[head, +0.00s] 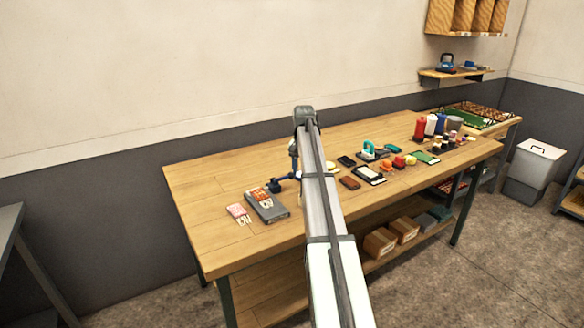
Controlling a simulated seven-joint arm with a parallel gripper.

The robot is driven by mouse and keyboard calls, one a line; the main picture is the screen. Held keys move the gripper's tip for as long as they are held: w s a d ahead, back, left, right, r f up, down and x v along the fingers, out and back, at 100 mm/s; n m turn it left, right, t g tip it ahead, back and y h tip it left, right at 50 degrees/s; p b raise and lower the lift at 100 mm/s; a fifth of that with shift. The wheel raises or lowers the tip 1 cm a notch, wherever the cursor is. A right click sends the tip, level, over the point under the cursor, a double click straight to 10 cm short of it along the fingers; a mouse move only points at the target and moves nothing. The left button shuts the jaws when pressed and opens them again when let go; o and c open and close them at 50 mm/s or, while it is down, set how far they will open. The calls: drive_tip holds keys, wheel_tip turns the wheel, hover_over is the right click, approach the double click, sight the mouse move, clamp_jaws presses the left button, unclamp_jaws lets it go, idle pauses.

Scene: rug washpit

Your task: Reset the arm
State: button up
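My arm (325,215) stretches from the bottom of the head view up over the wooden workbench (215,180). Its far joint (304,114) stands above the bench's back part. Beyond that joint a thin grey part drops down on the left side of the arm, mostly hidden by it. My gripper's fingers cannot be made out, so neither their opening nor anything in them shows. A blue item with a dark end (275,185) lies or hangs just left of the arm, close to a grey box; whether it touches my gripper is unclear.
The grey flat box (267,208) and a small red-and-white packet (239,214) lie left of the arm. Right of it are small tools, a dark-edged tray (369,175) and several bottles (430,126). The bench's left end is clear. A white bin (534,165) stands far right.

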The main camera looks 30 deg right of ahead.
drive_tip(key=s+f, duration=0.2)
drive_tip(key=s, duration=0.2)
drive_tip(key=s+f, duration=0.2)
drive_tip(key=s, duration=0.2)
drive_tip(key=s+d+f, duration=0.1)
drive_tip(key=s+f, duration=0.1)
drive_tip(key=s, duration=0.3)
drive_tip(key=s+f, duration=0.4)
drive_tip(key=s, duration=0.2)
drive_tip(key=s+a+f+n+g+y, duration=0.15)
drive_tip(key=s+a+f, duration=0.35)
drive_tip(key=a+f, duration=0.9)
drive_tip(key=s+a+f+n+g+h, duration=0.1)
drive_tip(key=s+a+f+n+g, duration=0.3)
drive_tip(key=a+f, duration=1)
drive_tip(key=s+a+f+n, duration=0.1)
drive_tip(key=s+a+f, duration=0.2)
drive_tip(key=s+f, duration=0.3)
drive_tip(key=s+a+f+n+g, duration=0.1)
drive_tip(key=s+a+f, duration=0.3)
drive_tip(key=s, duration=0.7)
drive_tip(key=s+a+f+n, duration=0.1)
drive_tip(key=s+a+f, duration=0.2)
drive_tip(key=s+f, duration=0.5)
drive_tip(key=shift+s+a+f, duration=0.3)
drive_tip(key=shift+s+a, duration=0.1)
drive_tip(key=shift+s, duration=0.35)
drive_tip(key=shift+o, duration=0.3)
drive_tip(key=shift+n, duration=0.25)
